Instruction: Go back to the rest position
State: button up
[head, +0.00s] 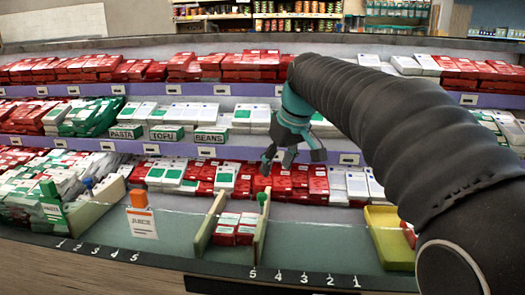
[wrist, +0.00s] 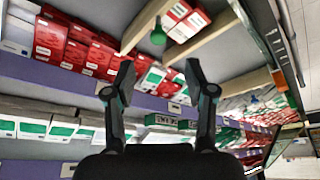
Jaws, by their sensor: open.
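My gripper (head: 292,158) hangs in front of the shelves near the middle of the head view, in front of the red boxes of the lower shelf. My black ribbed arm reaches to it from the right. In the wrist view my gripper's two fingers (wrist: 157,82) are spread apart with nothing between them. The gap shows the shelf and boxes behind. No touch with any box can be seen.
Shelves hold rows of red, white and green boxes (head: 188,114). An orange-topped sign (head: 139,215) stands left, a yellow tray (head: 388,240) right. The counter between bin and tray is clear.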

jog(key=s+d+f+m+h, duration=0.1)
jog(key=s+d+f+m, duration=0.1)
jog(key=s+f, duration=0.3)
jog(key=s+d+f+m+t, duration=0.1)
jog(key=s+d+f, duration=0.4)
jog(key=s, duration=0.8)
jog(key=s+d+f+m+h, duration=0.1)
jog(key=s+d+f+m, duration=0.2)
jog(key=s+f, duration=0.3)
jog(key=s, duration=0.3)
jog(key=shift+s+d+f+m+t+h, duration=0.3)
jog(key=shift+s+m+t, duration=0.05)
jog(key=shift+m+t, duration=0.05)
